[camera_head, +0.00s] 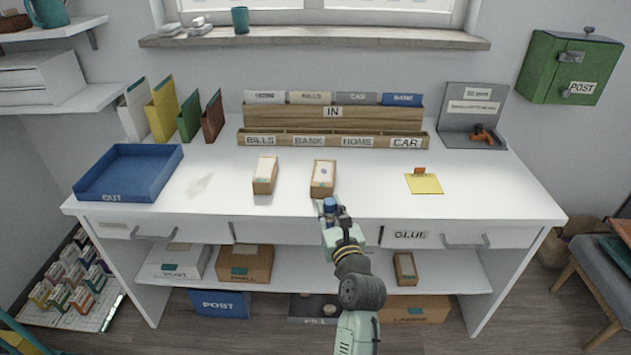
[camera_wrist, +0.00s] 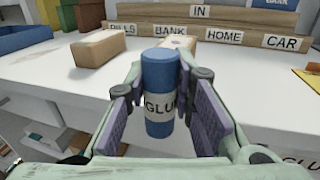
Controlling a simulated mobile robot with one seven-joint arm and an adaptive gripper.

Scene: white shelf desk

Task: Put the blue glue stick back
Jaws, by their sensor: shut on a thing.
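The blue glue stick (camera_wrist: 160,75) is upright between my gripper's fingers (camera_wrist: 163,112) in the wrist view, with a white band lettered "GLU". My gripper (camera_head: 335,212) is shut on it, at the desk's front edge in the head view, where the stick's blue top (camera_head: 330,205) shows. The drawer labelled GLUE (camera_head: 440,236) is at the right under the desktop and looks shut. The stick appears in front of the desk edge; its exact height above the desktop is hard to tell.
Two small cardboard boxes (camera_head: 265,175) (camera_head: 323,178) stand on the white desktop (camera_head: 480,200), the right one just behind my gripper. A blue OUT tray (camera_head: 125,175) is at left, a wooden sorter (camera_head: 332,118) at the back, a yellow note (camera_head: 424,184) at right.

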